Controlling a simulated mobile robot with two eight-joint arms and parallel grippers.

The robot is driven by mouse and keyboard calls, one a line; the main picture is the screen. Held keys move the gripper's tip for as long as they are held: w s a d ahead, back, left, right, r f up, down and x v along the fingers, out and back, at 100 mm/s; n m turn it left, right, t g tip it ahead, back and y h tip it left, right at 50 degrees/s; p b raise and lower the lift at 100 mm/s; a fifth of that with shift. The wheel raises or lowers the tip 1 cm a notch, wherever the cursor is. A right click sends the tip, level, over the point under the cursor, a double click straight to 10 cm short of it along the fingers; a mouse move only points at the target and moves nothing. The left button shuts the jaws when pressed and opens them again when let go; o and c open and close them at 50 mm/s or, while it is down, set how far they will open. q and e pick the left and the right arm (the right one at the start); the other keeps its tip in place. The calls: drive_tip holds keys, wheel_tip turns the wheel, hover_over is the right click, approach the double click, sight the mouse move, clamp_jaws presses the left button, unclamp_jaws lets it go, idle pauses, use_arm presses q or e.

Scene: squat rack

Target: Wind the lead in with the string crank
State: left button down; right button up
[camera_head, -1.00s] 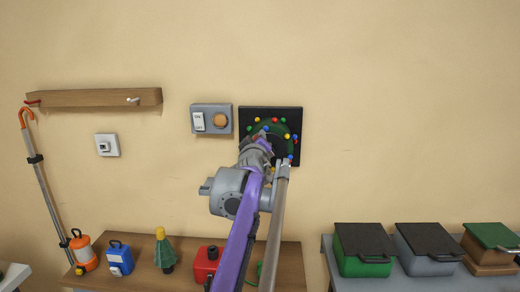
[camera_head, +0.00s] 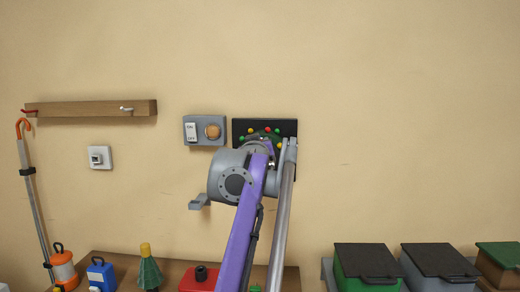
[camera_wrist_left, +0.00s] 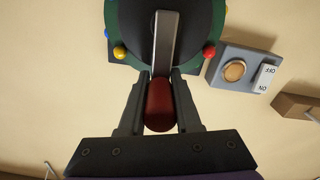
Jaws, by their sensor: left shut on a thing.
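The string crank (camera_head: 244,127) is mounted on a dark square panel on the wall, with a green ring and coloured bulbs. In the left wrist view, its grey crank arm (camera_wrist_left: 164,42) runs from the dark disc down to a red handle (camera_wrist_left: 159,108). My left gripper (camera_wrist_left: 160,88) is shut on this red handle, one finger on each side. In the head view my left arm and wrist hide the lower part of the panel and the handle. I cannot clearly tell a loose lead. My right gripper is in neither view.
A grey switch box (camera_head: 204,130) with a round tan knob is on the wall left of the panel. A wooden rail (camera_head: 90,109) is further left. The wall right of the panel is clear.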

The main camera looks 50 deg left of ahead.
use_arm(q)
drive_tip(key=shift+f, duration=0.1)
drive_tip(key=c, duration=0.6)
unclamp_jaws()
drive_tip(key=b+v, duration=0.1)
drive_tip(key=v, duration=0.9)
drive_tip(key=shift+s+d, duration=0.25)
drive_tip(key=shift+d, duration=0.05)
